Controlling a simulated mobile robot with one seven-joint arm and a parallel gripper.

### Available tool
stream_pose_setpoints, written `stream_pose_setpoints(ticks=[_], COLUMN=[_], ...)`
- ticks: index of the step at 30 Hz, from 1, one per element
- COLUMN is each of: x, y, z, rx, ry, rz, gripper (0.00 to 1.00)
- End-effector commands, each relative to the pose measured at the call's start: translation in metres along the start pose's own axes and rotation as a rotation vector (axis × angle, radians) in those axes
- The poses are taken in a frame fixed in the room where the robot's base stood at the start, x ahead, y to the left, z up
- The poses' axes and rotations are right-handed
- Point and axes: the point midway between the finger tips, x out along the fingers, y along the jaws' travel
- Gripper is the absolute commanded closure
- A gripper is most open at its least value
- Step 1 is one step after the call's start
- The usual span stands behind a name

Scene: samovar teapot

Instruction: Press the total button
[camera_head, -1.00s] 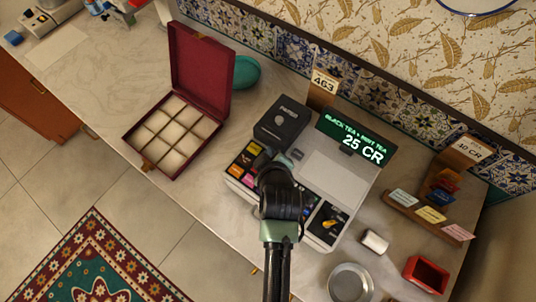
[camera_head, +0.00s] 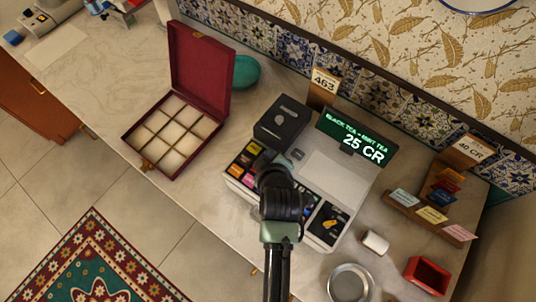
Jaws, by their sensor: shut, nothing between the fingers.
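A white cash register (camera_head: 338,176) stands on the counter, with colored keys (camera_head: 247,158) at its left and a black panel with a yellow key (camera_head: 327,222) at its right. Its display (camera_head: 356,138) reads "BLACK TEA + MINT TEA 25 CR". My gripper (camera_head: 272,176) is over the key area, shut and empty, seen from above. My dark wrist covers the middle of the keys. I cannot tell which key is the total button, or whether the fingertips touch a key.
A black printer-like box (camera_head: 282,122) adjoins the register's back left. An open red compartment box (camera_head: 172,136) stands left. A sample rack (camera_head: 430,213), white roll (camera_head: 375,241), round tin (camera_head: 350,283) and red tray (camera_head: 427,275) stand right. Bare counter lies left of the register.

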Motion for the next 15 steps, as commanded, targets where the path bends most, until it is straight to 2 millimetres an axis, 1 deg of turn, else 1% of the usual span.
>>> stream_pose_setpoints(ticks=[15], x=[0.0033], y=[-0.0024], z=[0.0025], rx=[0.0], ry=[0.0], rz=[0.0], gripper=[1.0])
